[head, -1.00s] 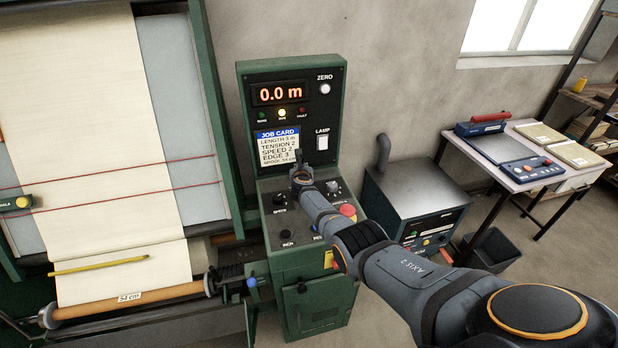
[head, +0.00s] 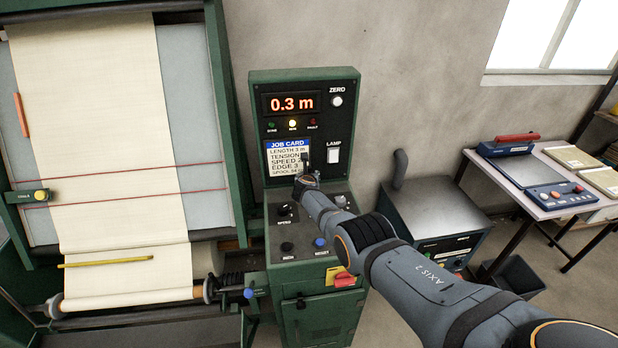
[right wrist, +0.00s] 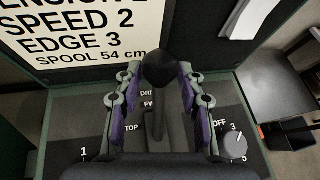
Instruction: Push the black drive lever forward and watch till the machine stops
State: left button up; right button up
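The black drive lever (head: 304,163) stands on the green control console (head: 263,225), in front of the job card. In the right wrist view its round black knob (right wrist: 160,70) is between the fingers of my right gripper (right wrist: 161,78). These fingers are apart, one on each side; I cannot tell whether they touch the lever. The machine's red display (head: 291,103) reads 0.3 m, and the middle yellow lamp (head: 292,123) is lit. Cream cloth (head: 110,130) hangs over the machine down to the lower roller (head: 130,299). My left gripper is not in view.
My right arm crosses the console's right side. Speed knob (head: 284,210), blue button (head: 320,243) and red-yellow switch (head: 343,279) sit near it. A yellow stick (head: 118,262) lies across the cloth. A grey cabinet (head: 437,215) and side table (head: 535,178) stand right.

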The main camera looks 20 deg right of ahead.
jog(key=shift+f, duration=0.1)
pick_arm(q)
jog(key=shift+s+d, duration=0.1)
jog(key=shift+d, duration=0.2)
pick_arm(e)
jog(key=shift+f, duration=0.1)
jog(key=shift+v, duration=0.95)
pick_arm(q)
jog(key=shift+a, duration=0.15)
pick_arm(e)
jog(key=s+a, duration=0.6)
jog(key=s, duration=0.5)
jog(key=shift+s+r, duration=0.4)
jog(key=shift+r, duration=0.05)
jog(key=shift+d, duration=0.1)
